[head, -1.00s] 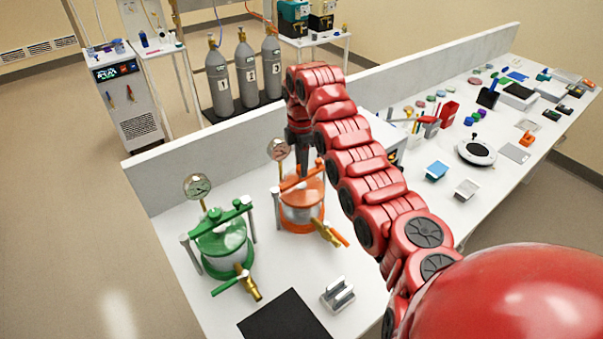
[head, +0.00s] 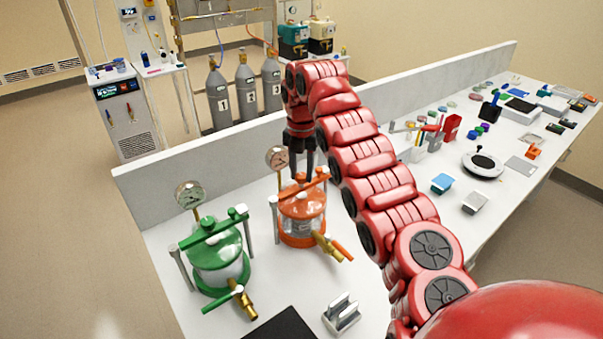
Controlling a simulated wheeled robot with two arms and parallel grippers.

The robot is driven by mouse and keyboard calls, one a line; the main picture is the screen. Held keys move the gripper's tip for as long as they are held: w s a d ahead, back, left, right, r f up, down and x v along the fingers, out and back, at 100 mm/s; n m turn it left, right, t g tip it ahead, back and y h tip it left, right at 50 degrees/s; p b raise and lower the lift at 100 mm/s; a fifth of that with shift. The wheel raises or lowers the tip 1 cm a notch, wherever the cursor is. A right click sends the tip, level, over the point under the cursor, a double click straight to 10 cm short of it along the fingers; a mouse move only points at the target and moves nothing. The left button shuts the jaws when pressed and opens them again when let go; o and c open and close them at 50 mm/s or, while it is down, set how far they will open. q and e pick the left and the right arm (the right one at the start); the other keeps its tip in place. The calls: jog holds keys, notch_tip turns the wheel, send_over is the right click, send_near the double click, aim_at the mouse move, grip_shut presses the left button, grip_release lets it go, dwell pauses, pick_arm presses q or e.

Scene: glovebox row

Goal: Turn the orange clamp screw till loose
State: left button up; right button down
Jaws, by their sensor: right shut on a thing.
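The orange vessel (head: 301,208) stands on the white bench with an orange clamp bar (head: 307,189) across its lid. The orange clamp screw is at the middle of that bar, and its head is mostly hidden between my fingers. My right gripper (head: 301,175) points straight down from above and is shut on the clamp screw. The two dark fingers show side by side. My left gripper is not in view.
A green vessel (head: 219,258) with its own clamp stands to the left. Gauges rise behind both vessels. A brass valve (head: 327,247) juts from the orange vessel's front. A metal block (head: 341,314) and black mat (head: 283,325) lie in front. A low wall (head: 215,157) runs behind.

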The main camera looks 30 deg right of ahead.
jog(key=shift+n, duration=1)
jog(key=c, duration=0.5)
grip_release()
